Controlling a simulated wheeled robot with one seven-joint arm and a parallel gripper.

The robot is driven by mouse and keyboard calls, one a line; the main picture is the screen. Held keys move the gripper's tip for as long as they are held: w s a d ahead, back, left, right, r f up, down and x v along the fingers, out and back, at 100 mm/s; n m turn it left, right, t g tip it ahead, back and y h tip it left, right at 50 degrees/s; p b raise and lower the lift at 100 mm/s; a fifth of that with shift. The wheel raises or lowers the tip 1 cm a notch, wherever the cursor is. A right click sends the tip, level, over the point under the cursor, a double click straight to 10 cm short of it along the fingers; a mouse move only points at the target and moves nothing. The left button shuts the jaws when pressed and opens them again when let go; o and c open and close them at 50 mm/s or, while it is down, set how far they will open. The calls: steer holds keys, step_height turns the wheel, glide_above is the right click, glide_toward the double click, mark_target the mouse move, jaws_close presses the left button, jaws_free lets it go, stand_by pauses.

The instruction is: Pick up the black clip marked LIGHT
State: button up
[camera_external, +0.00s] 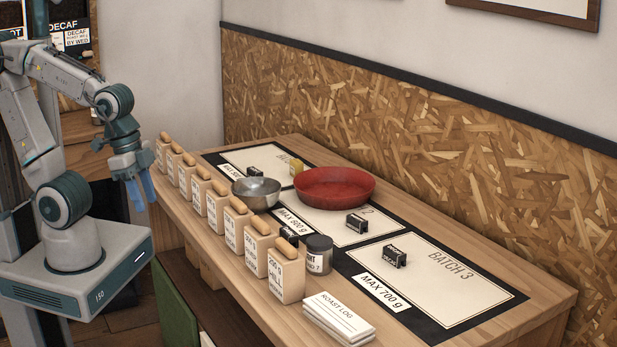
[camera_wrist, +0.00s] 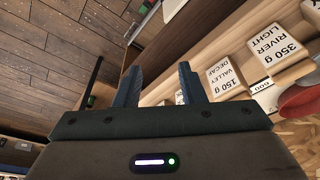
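Several small black clips with pale lettering are on the table in the external view. One (camera_external: 394,257) stands on the BATCH 3 card, one (camera_external: 356,224) on the middle card, one (camera_external: 255,172) on the far card, and one (camera_external: 289,236) beside the grey tin. Their lettering is too small to read, so I cannot tell which is marked LIGHT. My gripper (camera_external: 140,190) hangs off the table's left side, away from all the clips. In the wrist view its two blue fingers (camera_wrist: 159,76) are apart with nothing between them.
A row of labelled bags (camera_external: 229,222) lines the table's near edge. A metal bowl (camera_external: 257,191), red tray (camera_external: 335,179), grey tin (camera_external: 319,255), yellow object (camera_external: 296,166) and roast log stack (camera_external: 339,317) share the tabletop. The BATCH 3 card (camera_external: 449,287) is mostly bare.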

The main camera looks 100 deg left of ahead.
steer(key=o, duration=1)
